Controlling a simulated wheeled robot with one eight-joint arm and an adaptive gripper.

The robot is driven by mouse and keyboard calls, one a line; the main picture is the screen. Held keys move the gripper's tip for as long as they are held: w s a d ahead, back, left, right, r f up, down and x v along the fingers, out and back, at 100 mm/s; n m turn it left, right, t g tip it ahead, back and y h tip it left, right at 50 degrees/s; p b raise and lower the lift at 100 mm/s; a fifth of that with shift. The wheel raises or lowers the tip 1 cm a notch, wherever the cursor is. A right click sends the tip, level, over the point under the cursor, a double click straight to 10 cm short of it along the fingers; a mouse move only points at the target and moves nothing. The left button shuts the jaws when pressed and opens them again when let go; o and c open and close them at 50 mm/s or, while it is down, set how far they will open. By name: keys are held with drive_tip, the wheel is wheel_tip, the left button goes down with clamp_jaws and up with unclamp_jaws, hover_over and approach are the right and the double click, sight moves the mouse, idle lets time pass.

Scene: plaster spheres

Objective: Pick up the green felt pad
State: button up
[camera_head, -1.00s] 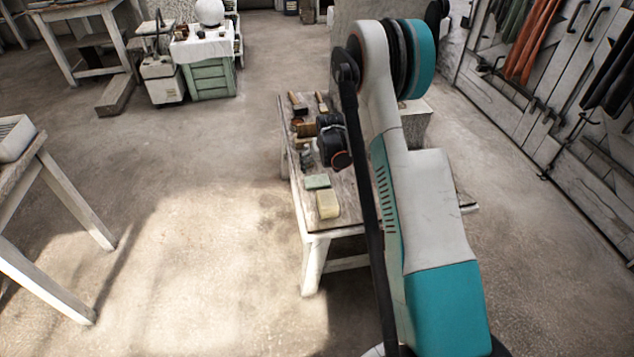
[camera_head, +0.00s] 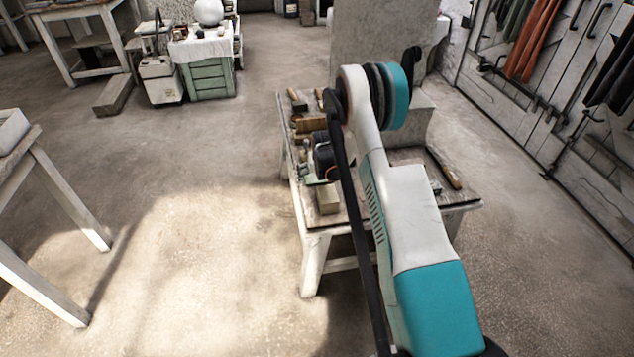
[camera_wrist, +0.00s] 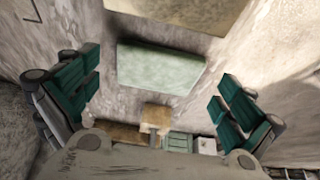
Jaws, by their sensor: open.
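The green felt pad (camera_wrist: 160,69) lies flat on the worktop in the wrist view, as a pale green rectangle. It sits between the two teal-padded finger sets of my gripper (camera_wrist: 157,82), which is open with clear space on both sides of the pad. The fingers do not visibly touch it. In the head view my gripper (camera_head: 322,160) is low over the left side of the small table (camera_head: 341,216). There the pad (camera_head: 310,176) is mostly hidden behind my gripper, with only a pale green edge showing.
A beige block (camera_head: 327,199) lies close to the pad on the near side; it also shows in the wrist view (camera_wrist: 185,10). Brushes and small tools, including a wooden one (camera_head: 311,124), lie farther back. A grey block (camera_head: 408,122) stands on the right of the table.

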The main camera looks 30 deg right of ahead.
drive_tip(key=shift+w+d+f, duration=0.1)
drive_tip(key=shift+w+f, duration=0.15)
drive_tip(key=shift+f, duration=0.35)
drive_tip(key=shift+r, duration=0.1)
drive_tip(key=shift+c, duration=0.6)
drive_tip(key=c, duration=0.7)
drive_tip(key=shift+r, duration=0.1)
